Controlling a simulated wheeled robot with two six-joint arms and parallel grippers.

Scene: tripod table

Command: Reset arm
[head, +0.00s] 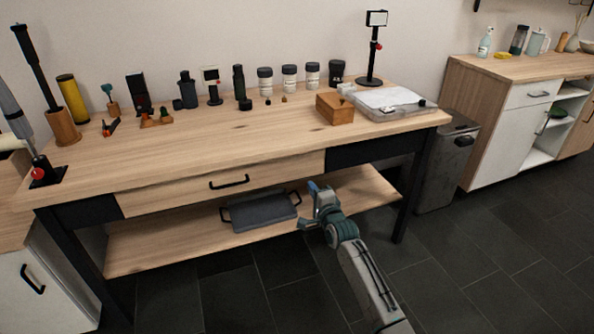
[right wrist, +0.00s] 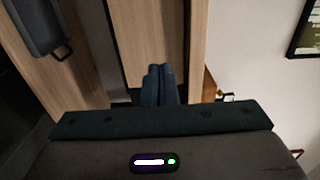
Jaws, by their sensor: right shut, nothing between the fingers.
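My right arm comes in from the bottom of the head view, and its gripper (head: 312,190) is in front of the table (head: 220,150), near the lower shelf's front edge. In the right wrist view the two fingers of the right gripper (right wrist: 158,72) lie side by side, shut with nothing between them. My left gripper is not in the head view.
A dark tray (head: 262,212) with handles lies on the lower shelf, left of my right gripper. The tabletop holds bottles, a wooden box (head: 335,108) and a clear tray (head: 425,112). A bin (head: 450,160) stands right of the table. The floor in front is clear.

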